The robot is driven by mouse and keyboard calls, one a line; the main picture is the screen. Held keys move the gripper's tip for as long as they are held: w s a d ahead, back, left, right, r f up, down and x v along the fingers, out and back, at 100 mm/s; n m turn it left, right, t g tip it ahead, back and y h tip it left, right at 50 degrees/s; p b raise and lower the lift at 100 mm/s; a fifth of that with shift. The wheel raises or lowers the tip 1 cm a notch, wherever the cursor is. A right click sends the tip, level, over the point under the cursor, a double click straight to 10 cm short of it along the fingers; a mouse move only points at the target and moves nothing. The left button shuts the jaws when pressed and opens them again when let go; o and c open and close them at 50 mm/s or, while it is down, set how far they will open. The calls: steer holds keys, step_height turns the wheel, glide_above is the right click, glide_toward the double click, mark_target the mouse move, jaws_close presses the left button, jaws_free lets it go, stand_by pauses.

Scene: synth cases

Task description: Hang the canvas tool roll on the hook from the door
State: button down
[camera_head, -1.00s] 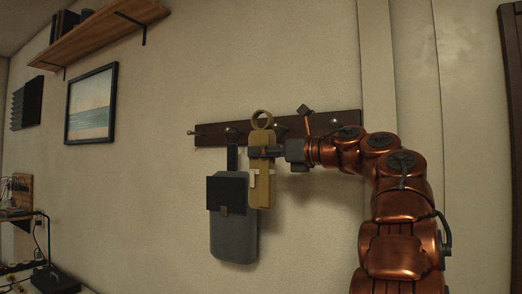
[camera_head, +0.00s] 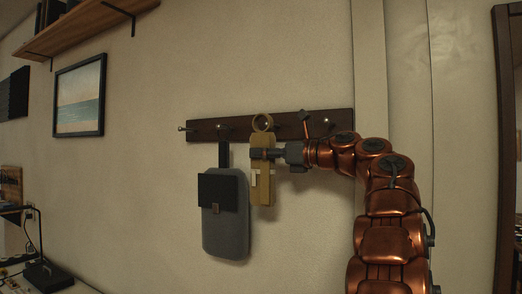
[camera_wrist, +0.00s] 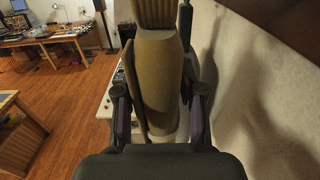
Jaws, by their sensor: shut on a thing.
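The canvas tool roll (camera_head: 263,184) is tan, upright, with a ring at its top and pale straps. My gripper (camera_head: 263,154) is shut on its upper part from the right. The roll and its ring stand in front of the dark hook rail (camera_head: 290,125); I cannot tell whether the ring is around a hook. In the wrist view the roll (camera_wrist: 158,80) fills the space between my gripper's fingers (camera_wrist: 160,110). A hook (camera_head: 327,122) shows at the rail's right and another (camera_head: 186,129) at its left end.
A grey bag with a dark flap (camera_head: 226,220) hangs from the rail just left of the roll. A wooden shelf (camera_head: 90,30) and a framed picture (camera_head: 80,97) are on the wall at left. A door frame (camera_head: 506,150) stands at the right.

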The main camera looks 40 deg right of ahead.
steer(key=d, duration=0.1)
steer(key=d+f+p, duration=0.1)
steer(key=d, duration=0.1)
steer(key=w+d, duration=0.1)
steer(key=shift+w+d+f, duration=0.1)
steer(key=shift+d+f, duration=0.05)
stand_by(0.6)
stand_by(0.4)
steer(key=c, duration=0.6)
jaws_free()
